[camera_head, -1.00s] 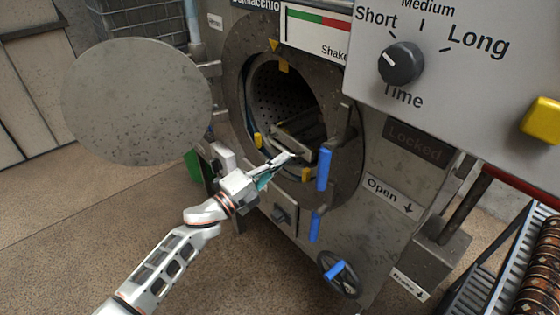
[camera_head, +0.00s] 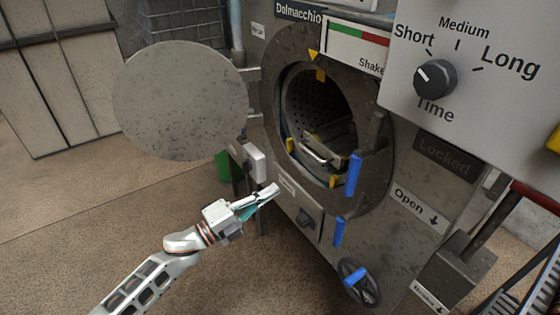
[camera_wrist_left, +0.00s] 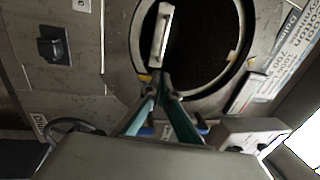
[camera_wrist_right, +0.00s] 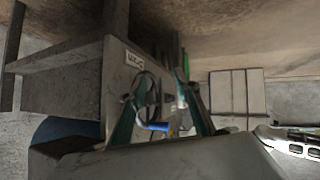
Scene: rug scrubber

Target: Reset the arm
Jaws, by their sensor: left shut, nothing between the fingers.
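My left gripper (camera_head: 268,193) is shut and empty in the head view, in front of the machine and below its round drum opening. In the left wrist view its fingertips (camera_wrist_left: 163,82) meet just under the opening. A tray with a metal handle (camera_head: 322,157) sits inside the drum opening, and the handle also shows in the left wrist view (camera_wrist_left: 161,35). The round door (camera_head: 180,100) hangs open to the left of the opening. My right gripper (camera_wrist_right: 172,100) shows only in the right wrist view, with its fingers apart and nothing clearly between them.
Blue handles (camera_head: 354,175) stick out beside the opening, with a handwheel (camera_head: 357,282) below. A control box with a time knob (camera_head: 435,77) overhangs at the upper right. A green bin (camera_head: 222,163) stands behind the machine's left side. The floor (camera_head: 60,230) at left is clear.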

